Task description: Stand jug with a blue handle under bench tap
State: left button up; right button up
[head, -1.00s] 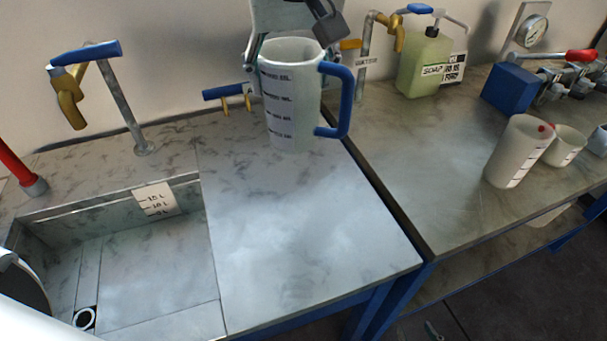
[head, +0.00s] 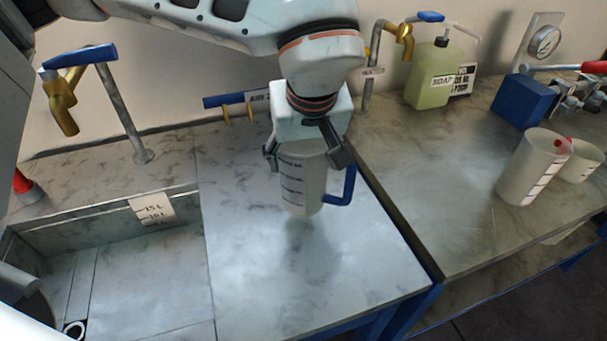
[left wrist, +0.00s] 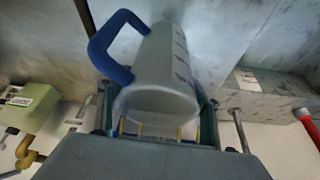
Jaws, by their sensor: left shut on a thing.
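The jug with a blue handle (head: 300,185) is translucent with dark graduation marks. It is held upright over the left bench, its base seemingly a little above the top. My left gripper (head: 308,155) is shut on its upper part, one finger on each side. In the left wrist view the jug (left wrist: 160,75) sits between the fingers with the blue handle (left wrist: 105,45) to the left. A brass tap with a blue lever (head: 397,38) stands at the back of the right bench. Another brass tap (head: 62,105) stands over the sink. My right gripper is not in view.
A green soap container (head: 430,80) stands beside the right bench tap. A blue block (head: 524,100), two white beakers (head: 533,170) and a gauge (head: 544,42) are farther right. A sink (head: 130,285) is at left. A gap separates the two benches; the right bench's middle is clear.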

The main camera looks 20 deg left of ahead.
pick_arm(q)
jog(key=shift+f, duration=2.25)
jog(key=o, duration=0.8)
jog(key=shift+f, duration=0.15)
jog(key=o, duration=0.3)
jog(key=shift+o, duration=0.2)
